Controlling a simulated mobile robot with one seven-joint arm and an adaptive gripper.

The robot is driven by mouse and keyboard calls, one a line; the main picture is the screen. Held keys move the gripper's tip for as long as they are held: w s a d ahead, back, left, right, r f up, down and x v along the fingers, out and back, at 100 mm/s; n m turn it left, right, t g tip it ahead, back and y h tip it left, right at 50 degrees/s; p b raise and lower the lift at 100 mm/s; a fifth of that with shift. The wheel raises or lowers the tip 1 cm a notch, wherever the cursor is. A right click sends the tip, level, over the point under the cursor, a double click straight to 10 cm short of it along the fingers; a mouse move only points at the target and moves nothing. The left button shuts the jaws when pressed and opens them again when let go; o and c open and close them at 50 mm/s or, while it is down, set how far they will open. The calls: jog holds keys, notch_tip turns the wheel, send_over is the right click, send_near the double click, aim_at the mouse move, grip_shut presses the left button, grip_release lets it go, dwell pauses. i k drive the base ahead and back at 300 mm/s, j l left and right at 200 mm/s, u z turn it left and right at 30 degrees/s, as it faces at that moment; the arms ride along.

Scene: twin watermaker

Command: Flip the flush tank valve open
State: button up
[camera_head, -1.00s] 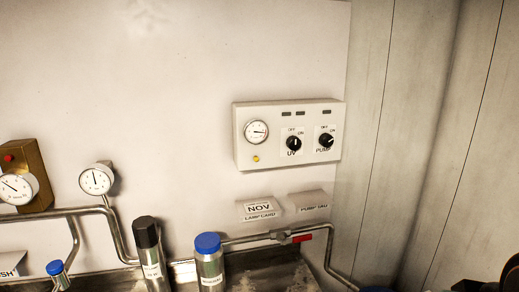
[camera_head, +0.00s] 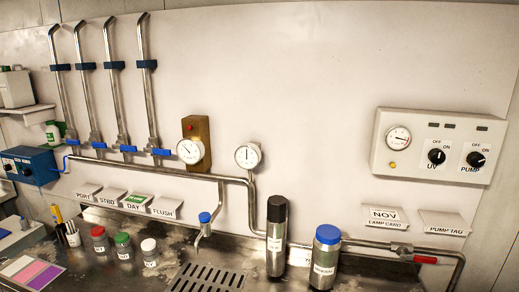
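The flush tank valve (camera_head: 160,152) has a blue lever and sits low on the rightmost of several upright pipes (camera_head: 147,95) on the back wall. Its lever lies roughly level, pointing right, crosswise to its upright pipe. The FLUSH label (camera_head: 165,208) stands below it on the right end of a row of labels. Similar blue-lever valves stand to its left, including the one above the DAY label (camera_head: 137,202); their levers also look level. My gripper is not in view.
A gauge on a brown block (camera_head: 195,145) and a second gauge (camera_head: 248,155) are right of the valve. A black-capped cylinder (camera_head: 277,235), a blue-capped cylinder (camera_head: 325,258) and small jars (camera_head: 122,246) stand on the counter. A red-handled valve (camera_head: 425,259) and control panel (camera_head: 440,150) are at right.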

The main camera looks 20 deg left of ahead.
aim_at(156, 151)
jog(key=u, duration=1.85)
jog(key=i+j, duration=0.4)
